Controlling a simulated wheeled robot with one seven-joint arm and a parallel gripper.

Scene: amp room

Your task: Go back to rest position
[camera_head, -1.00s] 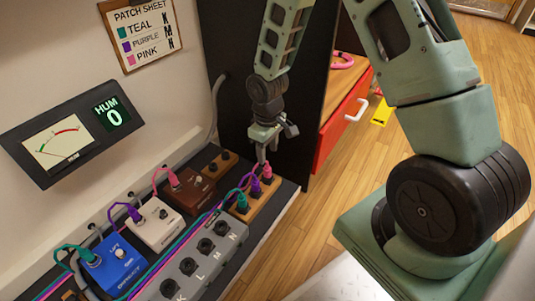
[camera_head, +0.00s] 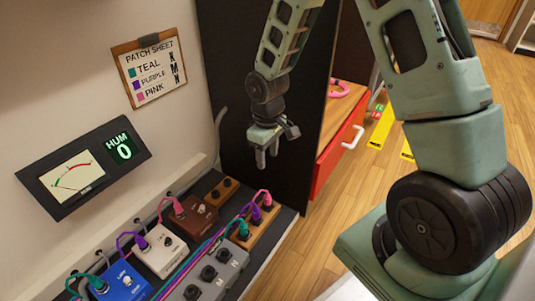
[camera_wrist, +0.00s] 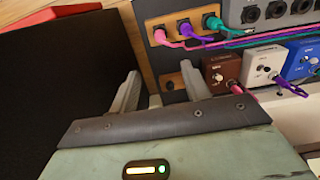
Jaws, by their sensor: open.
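My gripper (camera_head: 267,158) hangs above the far end of the pedal shelf, in front of the black panel. It is empty, and its two fingers (camera_wrist: 160,92) stand apart in the wrist view. Below it in the head view, the wooden jack block (camera_head: 262,229) holds the teal plug (camera_head: 243,229), purple plug (camera_head: 256,214) and pink plug (camera_head: 267,199). In the wrist view the same block (camera_wrist: 172,31) lies beyond the fingers, apart from them.
The hum meter (camera_head: 82,169) reads 0. A patch sheet (camera_head: 149,70) hangs on the wall. A red drawer cabinet (camera_head: 337,157) stands right; wooden floor (camera_head: 320,235) is open.

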